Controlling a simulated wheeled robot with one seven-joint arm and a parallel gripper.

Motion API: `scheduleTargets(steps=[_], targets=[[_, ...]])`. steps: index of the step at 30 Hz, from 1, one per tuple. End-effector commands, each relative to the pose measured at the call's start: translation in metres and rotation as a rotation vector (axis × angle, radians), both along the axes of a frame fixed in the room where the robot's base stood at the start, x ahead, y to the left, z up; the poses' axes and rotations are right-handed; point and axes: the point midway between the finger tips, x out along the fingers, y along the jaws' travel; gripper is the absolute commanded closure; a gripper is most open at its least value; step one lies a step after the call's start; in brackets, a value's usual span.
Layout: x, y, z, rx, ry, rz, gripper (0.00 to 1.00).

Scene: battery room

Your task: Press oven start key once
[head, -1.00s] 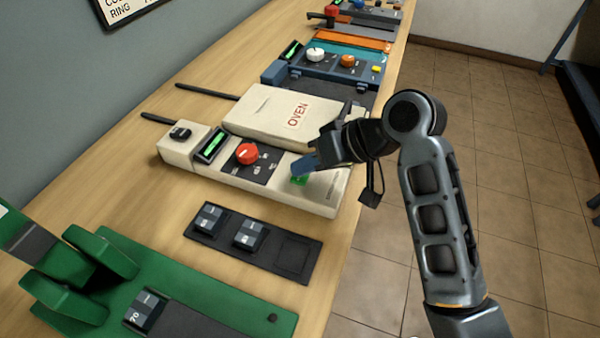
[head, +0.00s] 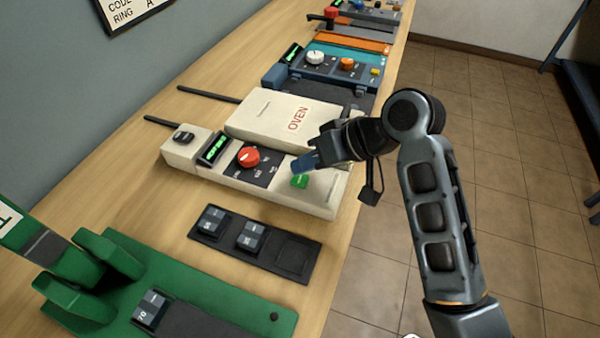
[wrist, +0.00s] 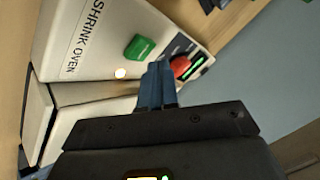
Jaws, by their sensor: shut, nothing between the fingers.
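The cream oven (head: 260,112) lies on the bench, with the word OVEN on its lid. Its front panel has a green key (head: 299,181), a red knob (head: 248,157) and a small lit green display (head: 213,149). My gripper (head: 303,163) is shut and empty, its blue fingertips just behind and above the green key and apart from it. In the wrist view the green key (wrist: 140,47) shows whole beyond the shut fingers (wrist: 157,75), with the red knob (wrist: 181,66) to its right. A small lit lamp (wrist: 120,73) shows near the key.
A dark tray (head: 275,270) with two small blocks lies in front of the oven. A green fixture (head: 230,310) stands at the near left. A blue machine (head: 330,68) stands behind the oven. Tiled floor is open at right.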

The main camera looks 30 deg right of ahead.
Motion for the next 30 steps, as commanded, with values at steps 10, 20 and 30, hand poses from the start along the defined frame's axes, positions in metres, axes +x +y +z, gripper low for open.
scheduleTargets(steps=[10,20,30], targets=[[0.000,0.000,0.005,0.000,0.000,0.000,1.00],[0.000,0.000,0.032,0.000,-0.001,0.000,1.00],[0.000,0.000,0.050,-0.001,0.000,0.001,1.00]])
